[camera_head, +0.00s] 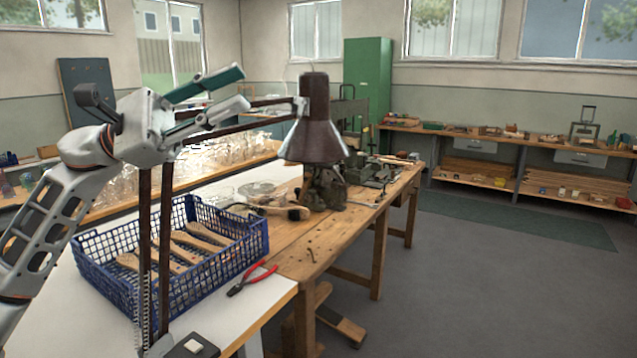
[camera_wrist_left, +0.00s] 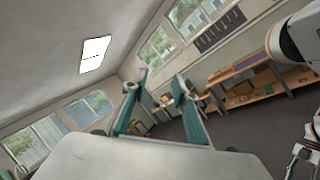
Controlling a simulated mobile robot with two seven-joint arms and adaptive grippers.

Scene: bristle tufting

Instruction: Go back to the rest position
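My left gripper (camera_head: 243,88) is raised at the left of the head view, above the blue crate and left of the lamp shade. Its two fingers point to the right and stand apart. Nothing is between them. In the left wrist view, the gripper (camera_wrist_left: 162,82) shows two teal-padded fingers spread wide, with empty space and the far room between them. My right gripper does not show in the head view. In the left wrist view, pale parts at the right edge are cut off, and I cannot make out a right gripper there.
A blue crate (camera_head: 192,287) holds several wooden brush bodies. A brush (camera_head: 283,211) lies behind. The floor at right is clear.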

